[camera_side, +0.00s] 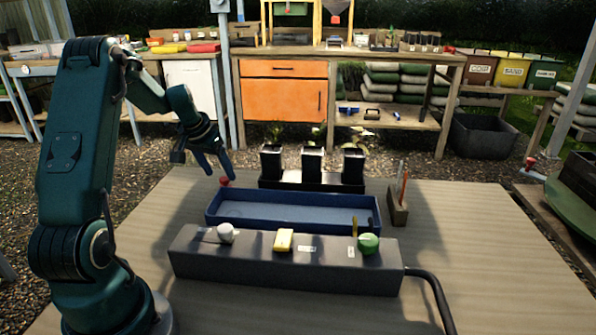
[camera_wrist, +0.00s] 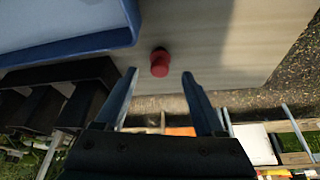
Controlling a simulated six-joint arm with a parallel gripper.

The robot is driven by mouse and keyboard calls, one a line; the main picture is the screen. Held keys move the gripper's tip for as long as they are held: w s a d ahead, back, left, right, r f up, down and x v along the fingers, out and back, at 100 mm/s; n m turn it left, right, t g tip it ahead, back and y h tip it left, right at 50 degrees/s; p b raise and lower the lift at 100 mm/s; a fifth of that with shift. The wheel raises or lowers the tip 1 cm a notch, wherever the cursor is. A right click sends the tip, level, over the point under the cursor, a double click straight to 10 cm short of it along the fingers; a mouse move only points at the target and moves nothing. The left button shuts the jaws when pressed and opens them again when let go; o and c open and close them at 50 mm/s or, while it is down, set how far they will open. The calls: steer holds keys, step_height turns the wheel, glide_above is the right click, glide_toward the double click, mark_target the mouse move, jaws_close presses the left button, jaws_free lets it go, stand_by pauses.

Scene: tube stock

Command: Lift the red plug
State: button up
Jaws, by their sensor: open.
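The red plug (camera_side: 224,181) stands on the table just left of the back left corner of the blue tray (camera_side: 232,222). In the wrist view the red plug (camera_wrist: 159,62) lies beyond the fingertips, roughly midway between them, and nothing touches it. My gripper (camera_side: 218,176) is just above the plug in the side view, fingers pointing down. In the wrist view my gripper (camera_wrist: 160,72) has its two fingers spread apart with nothing between them.
A dark block (camera_side: 290,272) in front carries a white knob (camera_side: 226,233), a yellow piece (camera_side: 284,240) and a green knob (camera_side: 368,244). Behind the tray stands a black rack (camera_side: 275,184) with three pots. A small tool holder (camera_side: 397,211) stands right. The table's right side is clear.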

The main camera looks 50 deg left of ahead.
mark_target(223, 179)
steer(key=shift+x, duration=2.4)
jaws_close()
